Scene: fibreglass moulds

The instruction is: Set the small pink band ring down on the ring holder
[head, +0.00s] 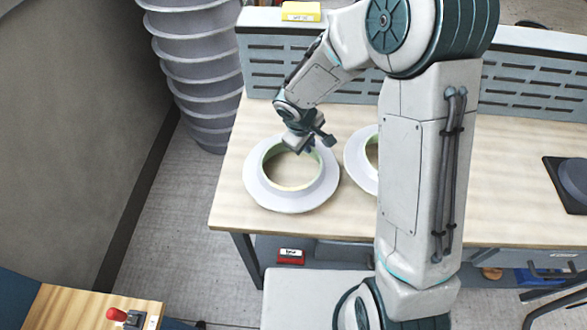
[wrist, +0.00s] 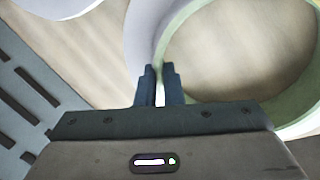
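I see no clearly pink band ring. A pale lavender flanged ring (head: 262,193) with a greenish inner wall lies on the workbench at the left. My gripper (head: 308,148) is at its far rim. In the wrist view, the fingers (wrist: 160,85) stand close together, one on each side of the ring's thin wall (wrist: 162,45), and look closed on it. A second pale ring (head: 356,160) lies to the right, partly hidden by my arm. A dark square plate with a round grey disc (head: 575,180) is at the right edge; I cannot tell if it is the ring holder.
The wooden workbench (head: 510,185) is bare between my arm and the dark plate. A slotted grey panel (head: 530,90) runs along its back, with a yellow box (head: 301,11) on top. A ribbed grey stack (head: 200,75) stands behind the left end.

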